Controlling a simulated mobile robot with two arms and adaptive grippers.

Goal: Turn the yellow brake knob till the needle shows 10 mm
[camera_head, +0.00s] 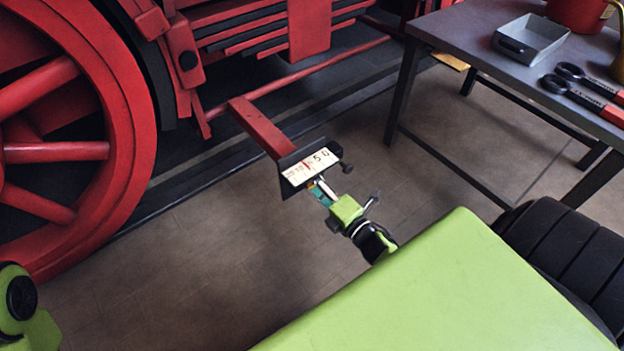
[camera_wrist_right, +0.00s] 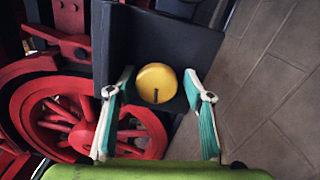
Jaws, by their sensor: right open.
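The yellow brake knob (camera_wrist_right: 156,83) is round with a dark mark on its face and sits on a dark panel (camera_wrist_right: 190,50) in the right wrist view. My right gripper (camera_wrist_right: 157,92) is open, with one teal-padded finger on each side of the knob and a visible gap to it. In the head view my right gripper (camera_head: 321,190) is just below the white scale (camera_head: 309,167) on the end of a red bar. The scale carries numbers down to 0; a thin red mark shows near its middle, but its exact reading is too small to tell. My left gripper is out of view.
A large red wheel (camera_head: 85,151) and red machine frame stand at the left and back. A grey table (camera_head: 470,40) at the upper right carries a grey tray (camera_head: 545,45) and red-handled tools (camera_head: 590,95). The floor between is clear.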

